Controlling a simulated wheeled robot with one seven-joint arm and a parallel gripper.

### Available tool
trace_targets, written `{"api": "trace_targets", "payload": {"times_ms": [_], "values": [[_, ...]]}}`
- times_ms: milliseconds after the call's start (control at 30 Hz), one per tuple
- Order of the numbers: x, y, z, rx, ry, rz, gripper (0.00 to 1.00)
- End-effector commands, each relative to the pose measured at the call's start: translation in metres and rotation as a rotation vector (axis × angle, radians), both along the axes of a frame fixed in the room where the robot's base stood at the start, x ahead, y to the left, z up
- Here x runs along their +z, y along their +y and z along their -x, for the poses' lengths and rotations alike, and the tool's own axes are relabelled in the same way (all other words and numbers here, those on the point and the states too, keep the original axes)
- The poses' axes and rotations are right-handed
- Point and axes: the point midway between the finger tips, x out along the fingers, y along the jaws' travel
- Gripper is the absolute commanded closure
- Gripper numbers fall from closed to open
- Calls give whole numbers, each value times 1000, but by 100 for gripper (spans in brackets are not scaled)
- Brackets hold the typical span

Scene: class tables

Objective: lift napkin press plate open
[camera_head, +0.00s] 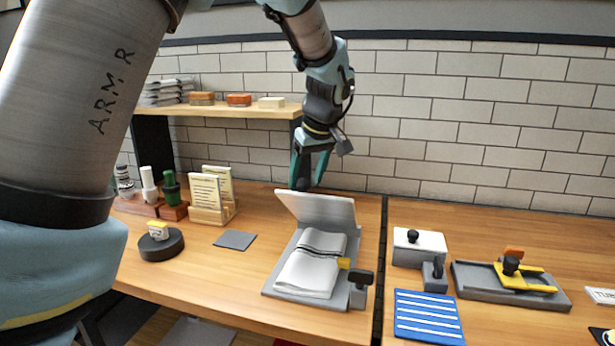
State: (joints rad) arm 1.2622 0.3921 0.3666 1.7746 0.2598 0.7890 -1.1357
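The napkin press (272,290) stands on the wooden table, a grey base with folded white napkins (312,262) with dark stripes lying on it. Its pale plate (318,210) is raised and tilted back at the far side, clear of the napkins. At the front right of the press are a yellow tab (344,263) and a black-topped grey post (359,285). My gripper (310,178) points down just behind the plate's upper edge. A dark piece shows between its teal fingers; I cannot tell whether it is a handle or part of the gripper, or whether they touch the plate.
Left of the press are a grey square (235,240), a round dark holder (161,246), a wooden card stand (212,212) and stamps (171,190). Beyond a seam on the right are a white box (418,247), a blue striped pad (428,318) and a grey tray (480,285).

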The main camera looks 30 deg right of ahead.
Motion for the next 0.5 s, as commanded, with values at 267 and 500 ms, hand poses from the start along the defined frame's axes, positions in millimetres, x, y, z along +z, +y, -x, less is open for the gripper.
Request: {"api": "trace_targets", "payload": {"times_ms": [267, 500], "values": [[31, -2, 13, -2, -3, 5, 30], [74, -2, 31, -1, -2, 6, 30]]}}
